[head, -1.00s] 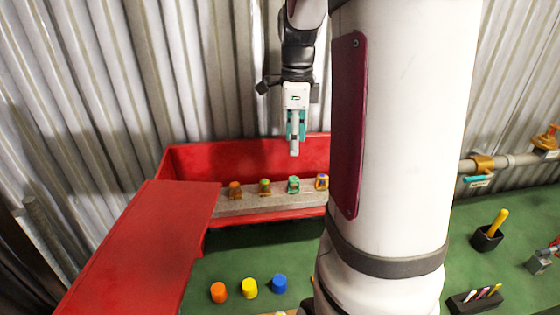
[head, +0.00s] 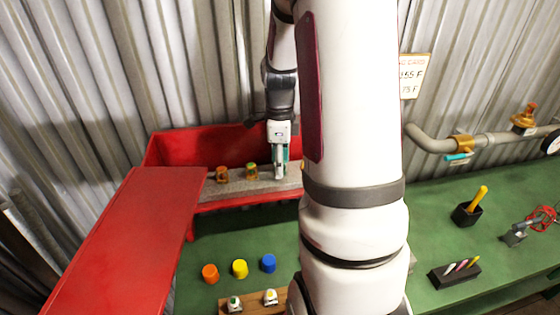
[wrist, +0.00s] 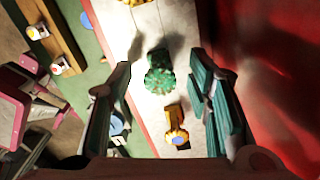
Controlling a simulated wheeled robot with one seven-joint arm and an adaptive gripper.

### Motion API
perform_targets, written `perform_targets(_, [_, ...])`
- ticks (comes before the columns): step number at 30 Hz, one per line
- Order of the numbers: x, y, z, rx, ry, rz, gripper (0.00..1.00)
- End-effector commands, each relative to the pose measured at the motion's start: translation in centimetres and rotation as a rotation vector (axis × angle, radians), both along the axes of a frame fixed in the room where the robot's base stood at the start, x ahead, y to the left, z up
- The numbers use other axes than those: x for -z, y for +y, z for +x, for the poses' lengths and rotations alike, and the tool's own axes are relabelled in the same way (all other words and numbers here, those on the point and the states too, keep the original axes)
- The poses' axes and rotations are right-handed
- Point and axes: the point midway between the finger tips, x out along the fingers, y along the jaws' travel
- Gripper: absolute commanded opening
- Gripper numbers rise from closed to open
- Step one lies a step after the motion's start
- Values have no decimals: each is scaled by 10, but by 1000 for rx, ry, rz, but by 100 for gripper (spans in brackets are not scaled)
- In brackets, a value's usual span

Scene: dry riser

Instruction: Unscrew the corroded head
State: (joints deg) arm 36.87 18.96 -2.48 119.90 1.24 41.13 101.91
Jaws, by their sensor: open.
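The corroded head (wrist: 160,74) is green and crusted, and stands on a pale strip in the wrist view. It lies between the lines of my open fingers; I cannot tell whether they reach down around it. A brass head with a blue end (wrist: 177,127) stands next to it. In the head view my gripper (head: 280,172) points down over the pale ledge of the red box and hides the corroded head. Two brass heads, one orange-topped (head: 222,174) and one green-topped (head: 251,171), stand to the left. My gripper (wrist: 163,64) is empty in the wrist view.
The red box (head: 190,148) has a back wall close behind the row, and its red lid (head: 115,245) lies at left. Orange (head: 210,273), yellow (head: 240,268) and blue (head: 268,263) caps stand on the green bench, with a wooden block (head: 250,302) in front.

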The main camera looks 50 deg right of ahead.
Motion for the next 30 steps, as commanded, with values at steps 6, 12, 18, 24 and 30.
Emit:
perform_targets(6, [0, 0, 0, 0, 0, 0, 30])
perform_targets(12, [0, 0, 0, 0, 0, 0, 0])
perform_targets(18, [-1, 0, -1, -73, 2, 1, 0])
perform_targets(24, [-2, 0, -2, -339, 2, 1, 0])
perform_targets(30, [-1, 0, -1, -495, 1, 0, 0])
